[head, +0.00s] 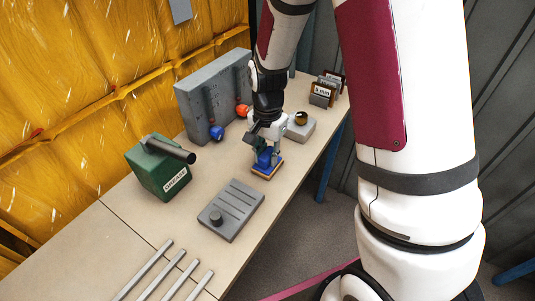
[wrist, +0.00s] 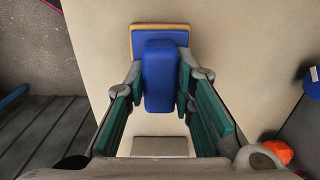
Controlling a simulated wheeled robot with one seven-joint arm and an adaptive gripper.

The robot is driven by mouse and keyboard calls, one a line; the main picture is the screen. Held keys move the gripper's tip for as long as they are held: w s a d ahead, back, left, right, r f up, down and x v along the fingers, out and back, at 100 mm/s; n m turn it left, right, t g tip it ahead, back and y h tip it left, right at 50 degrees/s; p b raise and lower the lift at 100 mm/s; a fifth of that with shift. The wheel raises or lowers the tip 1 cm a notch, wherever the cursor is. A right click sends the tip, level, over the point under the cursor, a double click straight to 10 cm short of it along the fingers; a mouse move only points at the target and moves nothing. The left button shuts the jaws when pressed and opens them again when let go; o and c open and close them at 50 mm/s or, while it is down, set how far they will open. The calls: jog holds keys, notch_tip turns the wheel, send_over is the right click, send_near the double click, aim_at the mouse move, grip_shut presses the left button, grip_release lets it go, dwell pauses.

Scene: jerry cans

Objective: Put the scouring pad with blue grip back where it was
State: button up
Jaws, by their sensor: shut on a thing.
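The scouring pad with blue grip (head: 262,170) is a flat blue block with a tan layer beneath and a raised blue handle on top. In the wrist view the blue grip (wrist: 160,72) sits between the green finger pads. My gripper (head: 267,152) is shut on that grip, pointing down at the table. The pad's tan and blue edge (wrist: 160,27) shows beyond the fingers. The pad is at or very near the table surface; I cannot tell whether it touches. No marked place for it shows beneath; the pad and gripper hide that spot.
A grey slotted tray (head: 232,211) lies just in front of the pad. A green GREASE can (head: 160,172) stands left. A grey block (head: 301,130) sits behind my gripper. Metal rods (head: 168,275) lie nearer.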

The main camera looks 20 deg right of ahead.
aim_at(267, 152)
jog(key=shift+f, duration=0.1)
jog(key=o, duration=1)
notch_tip(267, 152, up, 11)
jog(key=p, duration=0.1)
jog(key=s+r+n+t, duration=0.1)
jog(key=s+r+n, duration=0.4)
jog(key=s+r, duration=0.6)
jog(key=s+n, duration=0.2)
jog(key=s, duration=0.2)
jog(key=s+r+n+t, duration=0.1)
jog(key=s+n, duration=0.1)
jog(key=s, duration=0.3)
jog(key=s+r+n+t, duration=0.1)
jog(key=s, duration=0.4)
jog(key=shift+s+d+r+n, duration=0.1)
jog(key=shift+s+d+n, duration=0.05)
jog(key=shift+n, duration=0.25)
